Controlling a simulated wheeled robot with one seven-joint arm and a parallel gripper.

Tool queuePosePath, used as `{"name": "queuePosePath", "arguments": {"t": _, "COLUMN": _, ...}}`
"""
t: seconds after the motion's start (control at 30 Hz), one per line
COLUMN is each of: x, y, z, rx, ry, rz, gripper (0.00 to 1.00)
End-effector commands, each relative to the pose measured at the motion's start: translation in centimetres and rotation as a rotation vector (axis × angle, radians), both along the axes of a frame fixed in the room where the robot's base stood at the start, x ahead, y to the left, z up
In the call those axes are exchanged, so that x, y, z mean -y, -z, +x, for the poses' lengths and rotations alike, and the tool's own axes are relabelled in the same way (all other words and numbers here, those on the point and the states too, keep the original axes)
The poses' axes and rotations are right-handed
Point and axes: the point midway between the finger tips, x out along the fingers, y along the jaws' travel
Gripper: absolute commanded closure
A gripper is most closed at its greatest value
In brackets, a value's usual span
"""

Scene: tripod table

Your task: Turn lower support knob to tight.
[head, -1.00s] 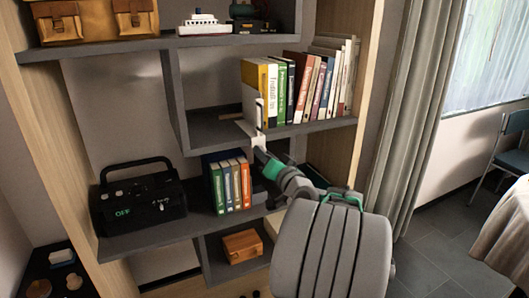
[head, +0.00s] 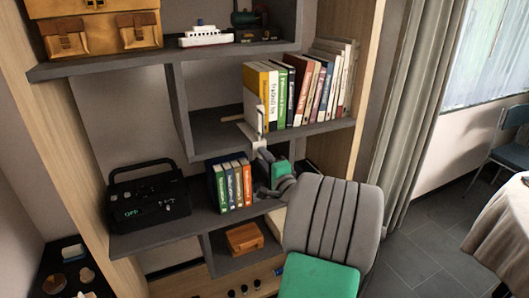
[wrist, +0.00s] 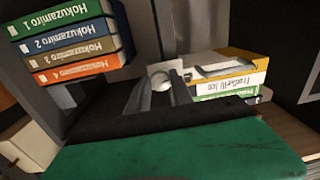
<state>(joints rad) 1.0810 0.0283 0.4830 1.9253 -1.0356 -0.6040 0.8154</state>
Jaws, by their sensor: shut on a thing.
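A pale bookend support (head: 261,117) stands at the left end of the book row on the middle shelf, with its flat foot at the shelf's front edge. A small round pale knob (wrist: 160,80) shows in the wrist view beside the yellow book. My gripper (wrist: 162,92) is shut on this knob, one dark finger on each side. In the head view my gripper (head: 260,150) is just below the support at the shelf edge. The fingers partly hide the knob there, and I cannot read how tight it is.
The leaning book row (head: 310,88) is right of the support. Several Hokuzaniro books (head: 230,185) stand on the shelf below, close left of my arm. The curtain (head: 400,110) hangs right.

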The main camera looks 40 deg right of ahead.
Motion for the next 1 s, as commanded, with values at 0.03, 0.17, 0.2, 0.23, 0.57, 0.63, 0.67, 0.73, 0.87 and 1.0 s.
{"name": "queuePosePath", "arguments": {"t": 0.03, "x": 0.03, "y": -0.46, "z": 0.01, "rx": 0.009, "ry": 0.001, "rz": 0.03, "gripper": 1.0}}
{"name": "queuePosePath", "arguments": {"t": 0.17, "x": 0.03, "y": -0.39, "z": 0.0, "rx": 0.031, "ry": 0.001, "rz": 0.102, "gripper": 1.0}}
{"name": "queuePosePath", "arguments": {"t": 0.2, "x": 0.04, "y": -0.37, "z": 0.0, "rx": 0.036, "ry": 0.001, "rz": 0.119, "gripper": 1.0}}
{"name": "queuePosePath", "arguments": {"t": 0.23, "x": 0.05, "y": -0.35, "z": 0.0, "rx": 0.04, "ry": 0.001, "rz": 0.131, "gripper": 1.0}}
{"name": "queuePosePath", "arguments": {"t": 0.57, "x": 0.03, "y": -0.17, "z": 0.0, "rx": 0.061, "ry": 0.001, "rz": 0.199, "gripper": 1.0}}
{"name": "queuePosePath", "arguments": {"t": 0.63, "x": 0.03, "y": -0.15, "z": 0.01, "rx": 0.062, "ry": 0.001, "rz": 0.202, "gripper": 1.0}}
{"name": "queuePosePath", "arguments": {"t": 0.67, "x": 0.03, "y": -0.14, "z": 0.01, "rx": 0.062, "ry": 0.001, "rz": 0.203, "gripper": 1.0}}
{"name": "queuePosePath", "arguments": {"t": 0.73, "x": 0.03, "y": -0.13, "z": 0.01, "rx": 0.062, "ry": 0.001, "rz": 0.203, "gripper": 1.0}}
{"name": "queuePosePath", "arguments": {"t": 0.87, "x": 0.02, "y": -0.13, "z": 0.01, "rx": 0.062, "ry": 0.001, "rz": 0.203, "gripper": 1.0}}
{"name": "queuePosePath", "arguments": {"t": 1.0, "x": 0.02, "y": -0.12, "z": 0.01, "rx": 0.062, "ry": 0.001, "rz": 0.203, "gripper": 0.68}}
